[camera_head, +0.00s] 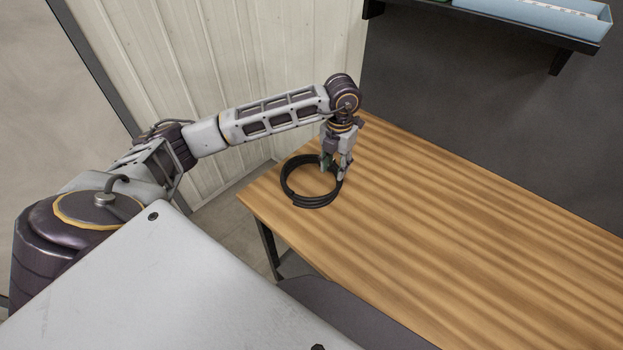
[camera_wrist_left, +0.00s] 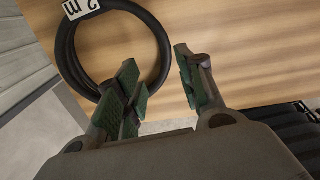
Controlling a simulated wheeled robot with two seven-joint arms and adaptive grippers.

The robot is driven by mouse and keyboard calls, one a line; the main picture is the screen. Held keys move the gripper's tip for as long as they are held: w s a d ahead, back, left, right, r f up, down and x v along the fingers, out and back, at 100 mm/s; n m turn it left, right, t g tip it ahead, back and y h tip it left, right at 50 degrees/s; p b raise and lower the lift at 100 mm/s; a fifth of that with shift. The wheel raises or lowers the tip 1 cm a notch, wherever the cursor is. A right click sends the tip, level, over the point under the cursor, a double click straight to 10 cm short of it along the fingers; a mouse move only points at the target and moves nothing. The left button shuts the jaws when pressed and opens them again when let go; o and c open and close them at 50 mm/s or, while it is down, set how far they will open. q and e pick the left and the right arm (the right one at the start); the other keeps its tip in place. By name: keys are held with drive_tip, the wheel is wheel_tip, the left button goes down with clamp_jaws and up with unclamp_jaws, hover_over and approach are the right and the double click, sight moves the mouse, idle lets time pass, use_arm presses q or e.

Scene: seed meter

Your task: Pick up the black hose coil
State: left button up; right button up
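The black hose coil (camera_head: 311,204) lies flat near the left end of the wooden table. My left gripper (camera_head: 335,174) points down at the coil's right side. In the left wrist view my left gripper (camera_wrist_left: 160,82) is open, one green-padded finger on either side of the coil's near-right band. I cannot tell whether either finger touches the hose. My right gripper is in neither view.
The wooden table (camera_head: 450,225) is clear to the right of the coil. Its left edge is close to the coil. A wall shelf (camera_head: 500,22) with a light blue tray (camera_head: 560,22) hangs at the upper right. A pale ribbed panel (camera_head: 250,60) stands behind my left arm.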

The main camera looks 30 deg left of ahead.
sight(335, 187)
use_arm(q)
drive_tip(key=shift+f+p, duration=0.3)
drive_tip(key=shift+f, duration=2.55)
drive_tip(key=shift+w+d+f+p, duration=0.1)
drive_tip(key=shift+f+p, duration=0.1)
drive_tip(key=shift+f, duration=0.45)
drive_tip(key=shift+d+f+p, duration=0.15)
drive_tip(key=shift+f+p, duration=0.1)
drive_tip(key=shift+f, duration=0.35)
drive_tip(key=shift+w+d+f+p, duration=0.1)
drive_tip(key=shift+f+p, duration=0.1)
drive_tip(key=shift+f, duration=1.15)
clamp_jaws()
